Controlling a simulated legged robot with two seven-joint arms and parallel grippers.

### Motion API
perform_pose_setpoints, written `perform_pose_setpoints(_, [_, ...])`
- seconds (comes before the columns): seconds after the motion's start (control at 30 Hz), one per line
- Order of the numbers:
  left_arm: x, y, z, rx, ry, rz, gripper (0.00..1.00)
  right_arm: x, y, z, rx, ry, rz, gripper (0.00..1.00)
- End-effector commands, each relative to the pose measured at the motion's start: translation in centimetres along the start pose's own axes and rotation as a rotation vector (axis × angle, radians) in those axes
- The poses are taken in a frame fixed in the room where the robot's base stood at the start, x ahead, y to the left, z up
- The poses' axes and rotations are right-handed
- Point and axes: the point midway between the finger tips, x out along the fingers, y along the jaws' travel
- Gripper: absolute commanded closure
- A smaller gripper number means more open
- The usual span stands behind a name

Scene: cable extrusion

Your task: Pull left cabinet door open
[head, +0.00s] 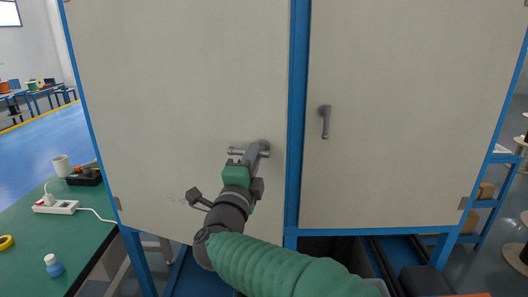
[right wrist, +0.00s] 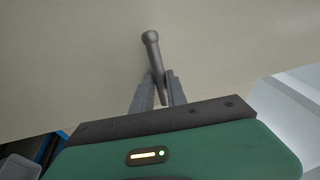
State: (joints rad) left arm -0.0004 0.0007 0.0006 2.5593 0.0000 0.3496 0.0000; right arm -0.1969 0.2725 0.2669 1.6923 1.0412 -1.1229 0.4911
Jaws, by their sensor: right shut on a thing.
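The left cabinet door (head: 185,75) is a large cream panel in a blue frame. Its lower edge slants down toward the right, so it looks slightly ajar, hinged on its left side. Its grey handle (head: 263,145) is near the right edge, partly hidden by my gripper. My right gripper (head: 249,154) is shut on this handle. In the right wrist view, the handle (right wrist: 152,52) runs down from its round end to between the fingers (right wrist: 160,92). The right cabinet door (head: 415,90) is closed, its handle (head: 325,121) hanging down. My left gripper is not in view.
A green table (head: 85,245) at the lower left holds a white power strip (head: 55,207), a cup (head: 61,165), a black-and-red item (head: 84,176), a blue bottle (head: 53,265) and yellow tape (head: 6,242). A blue shelf rack with spools stands at the right.

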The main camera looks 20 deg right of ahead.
Motion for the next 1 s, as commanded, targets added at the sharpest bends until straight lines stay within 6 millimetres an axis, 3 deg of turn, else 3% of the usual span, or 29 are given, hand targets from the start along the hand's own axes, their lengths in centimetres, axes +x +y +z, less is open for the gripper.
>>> perform_pose_setpoints(0.1, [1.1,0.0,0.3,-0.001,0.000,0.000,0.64,-3.6,0.0,0.8,-0.001,-0.002,0.008,1.00])
perform_pose_setpoints(0.3, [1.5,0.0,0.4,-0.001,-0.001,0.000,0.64,-7.2,-0.9,2.0,-0.002,-0.005,0.009,1.00])
perform_pose_setpoints(0.7, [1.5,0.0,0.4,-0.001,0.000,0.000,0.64,-8.0,-1.1,2.2,-0.005,-0.006,0.011,1.00])
perform_pose_setpoints(0.73, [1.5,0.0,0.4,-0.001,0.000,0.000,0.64,-8.0,-1.1,2.2,-0.005,-0.006,0.011,0.79])
perform_pose_setpoints(0.8, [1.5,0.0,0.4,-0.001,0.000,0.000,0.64,-8.0,-1.1,2.2,-0.005,-0.005,0.011,0.69])
perform_pose_setpoints(0.87, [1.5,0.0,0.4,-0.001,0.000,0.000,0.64,-8.0,-1.1,2.1,-0.005,-0.004,0.010,0.62])
perform_pose_setpoints(1.0, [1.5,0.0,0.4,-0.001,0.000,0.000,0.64,-8.0,-1.2,2.1,-0.004,-0.002,0.010,0.62])
